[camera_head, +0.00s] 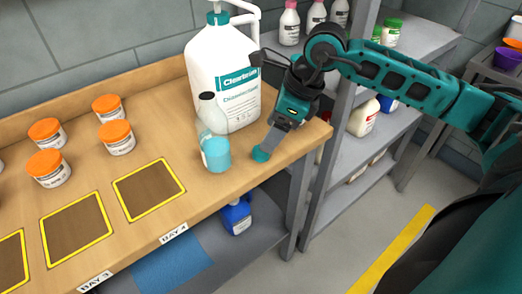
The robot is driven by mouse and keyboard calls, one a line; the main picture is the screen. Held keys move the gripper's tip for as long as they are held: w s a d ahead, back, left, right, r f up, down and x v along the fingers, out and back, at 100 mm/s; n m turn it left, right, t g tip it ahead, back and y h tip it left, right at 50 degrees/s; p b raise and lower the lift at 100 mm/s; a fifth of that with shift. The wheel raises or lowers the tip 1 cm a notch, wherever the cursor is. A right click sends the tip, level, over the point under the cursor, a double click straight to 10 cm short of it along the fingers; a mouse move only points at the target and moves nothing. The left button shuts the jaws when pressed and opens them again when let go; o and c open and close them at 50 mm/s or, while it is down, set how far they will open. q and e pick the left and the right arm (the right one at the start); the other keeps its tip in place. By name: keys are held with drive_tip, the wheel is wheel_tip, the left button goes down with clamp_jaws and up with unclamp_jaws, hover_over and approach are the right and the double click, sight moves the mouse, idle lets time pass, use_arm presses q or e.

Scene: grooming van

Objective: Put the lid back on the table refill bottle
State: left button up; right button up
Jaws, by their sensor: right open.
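The refill bottle appears to be the small clear bottle with light blue liquid (215,153) on the wooden table (150,95), near its front right edge. Its pale upper part overlaps the big white jug in the picture. My right gripper (262,153) reaches down just right of the bottle, apart from it, low over the table edge. It is open. A small teal piece shows at its fingertips; I cannot tell whether this is the lid or a fingertip. No other lid for the bottle is clear. My left gripper is not in view.
A large white jug with a teal pump (222,75) stands behind the bottle. Several orange-capped jars (117,138) and yellow-framed marked squares (148,189) are to the left. A grey shelf rack (350,150) with bottles stands right. A blue bottle (236,217) is below the table.

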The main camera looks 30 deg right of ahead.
sight(261, 153)
drive_tip(key=shift+s+x, duration=0.15)
drive_tip(key=shift+x, duration=1.15)
drive_tip(key=shift+s+x, duration=0.1)
drive_tip(key=shift+x, duration=1.2)
drive_tip(key=shift+a, duration=0.15)
drive_tip(key=c, duration=1.1)
